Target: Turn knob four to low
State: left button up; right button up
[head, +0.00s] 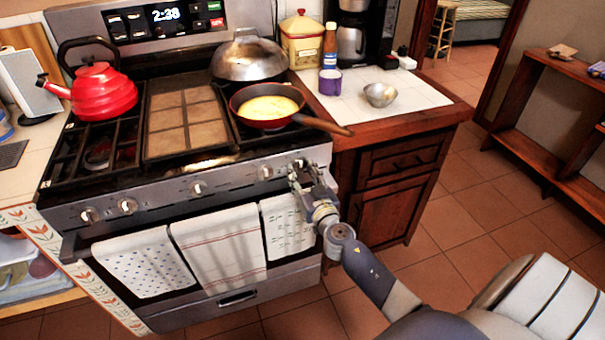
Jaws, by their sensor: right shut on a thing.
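The stove's front panel (230,185) carries a row of several round knobs. The far-left knob (89,215) and the one beside it (128,206) sit at the left end. A middle knob (198,187) and the second knob from the right (265,172) stand free. My right gripper (298,173) is at the right end of the panel, shut on the rightmost knob (300,163), which its fingers partly hide. The knob's exact angle cannot be told. My left gripper is out of view.
A red pan (268,106) with yellow food sits on the right burner, its handle over the counter edge. A domed lid (249,57) is behind, a red kettle (97,90) at left. Towels (219,248) hang below the knobs. The floor at right is clear.

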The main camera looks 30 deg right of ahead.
jog(key=shift+n, duration=0.3)
jog(key=shift+d+n+b, duration=0.15)
jog(key=shift+n+b, duration=0.2)
jog(key=shift+n, duration=0.55)
jog(key=shift+d+r+n+p, duration=0.1)
jog(key=shift+r+n+p, duration=0.25)
jog(key=shift+n, duration=3.7)
jog(key=shift+d+r+n+p, duration=0.1)
jog(key=shift+r+n+p, duration=0.2)
jog(key=shift+n, duration=3.8)
jog(key=shift+d+r+n+p, duration=0.1)
jog(key=shift+r+n+p, duration=0.25)
jog(key=shift+n, duration=3.7)
